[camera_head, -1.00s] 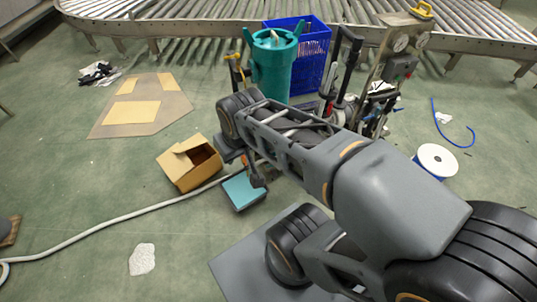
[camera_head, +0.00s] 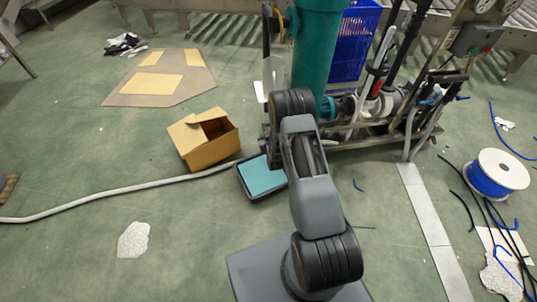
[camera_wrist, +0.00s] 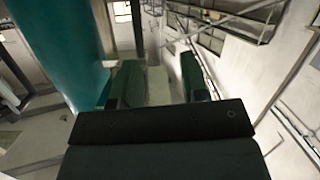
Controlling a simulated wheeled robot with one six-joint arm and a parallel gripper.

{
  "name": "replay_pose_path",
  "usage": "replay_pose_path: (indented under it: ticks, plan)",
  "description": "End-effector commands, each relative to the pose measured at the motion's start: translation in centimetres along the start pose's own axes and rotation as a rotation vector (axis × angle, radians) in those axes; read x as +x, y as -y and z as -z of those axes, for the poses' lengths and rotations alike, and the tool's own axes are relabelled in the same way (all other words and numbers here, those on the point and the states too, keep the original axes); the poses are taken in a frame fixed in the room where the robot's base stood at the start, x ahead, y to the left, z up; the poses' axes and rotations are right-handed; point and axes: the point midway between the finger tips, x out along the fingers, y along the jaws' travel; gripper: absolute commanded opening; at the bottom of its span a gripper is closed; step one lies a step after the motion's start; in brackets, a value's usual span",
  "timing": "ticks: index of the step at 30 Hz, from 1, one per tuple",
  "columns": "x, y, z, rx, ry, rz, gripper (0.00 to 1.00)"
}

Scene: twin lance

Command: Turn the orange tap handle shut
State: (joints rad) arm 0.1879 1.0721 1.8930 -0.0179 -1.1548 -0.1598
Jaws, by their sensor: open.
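I cannot make out an orange tap handle for certain in either view. A yellow-orange curved part (camera_head: 277,24) shows at the top of the head view, just left of the tall teal vessel (camera_head: 316,50); I cannot tell whether it is the handle. My gripper (camera_wrist: 160,85) is open in the wrist view, its two dark green fingers apart with nothing seen between them. The teal vessel (camera_wrist: 62,40) stands left of the fingers there, apart from them in the picture. In the head view my arm reaches up beside the vessel's lower left and hides part of that area.
A pump and pipes (camera_head: 375,105) stand right of the vessel, before a blue crate (camera_head: 352,45). An open cardboard box (camera_head: 205,145), a teal-topped case (camera_head: 262,178) and a grey hose (camera_head: 110,193) lie left. A cable spool (camera_head: 495,175) is at right. The left foreground floor is mostly clear.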

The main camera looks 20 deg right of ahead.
Motion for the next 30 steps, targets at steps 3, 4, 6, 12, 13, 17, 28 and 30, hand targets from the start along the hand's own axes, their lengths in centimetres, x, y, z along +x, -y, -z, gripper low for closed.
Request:
replay_pose_path:
  ticks: [3, 4, 6, 12, 13, 17, 28, 30]
  plan:
    - [0.3, 0.5, -8.3, -0.011, -0.083, -0.030, 0.41]
    - [0.2, 0.5, -9.5, -0.013, -0.103, -0.036, 0.41]
    - [-0.2, 0.6, -12.0, -0.018, -0.144, -0.049, 0.41]
    - [-1.1, 0.7, -15.8, -0.028, -0.215, -0.074, 0.41]
    - [-1.1, 0.7, -16.1, -0.028, -0.220, -0.075, 0.41]
    - [-0.2, 0.7, -16.3, -0.030, -0.234, -0.079, 0.41]
    - [6.5, 0.2, -14.8, -0.029, -0.234, -0.080, 0.41]
    - [7.7, 0.1, -14.6, -0.029, -0.233, -0.079, 0.41]
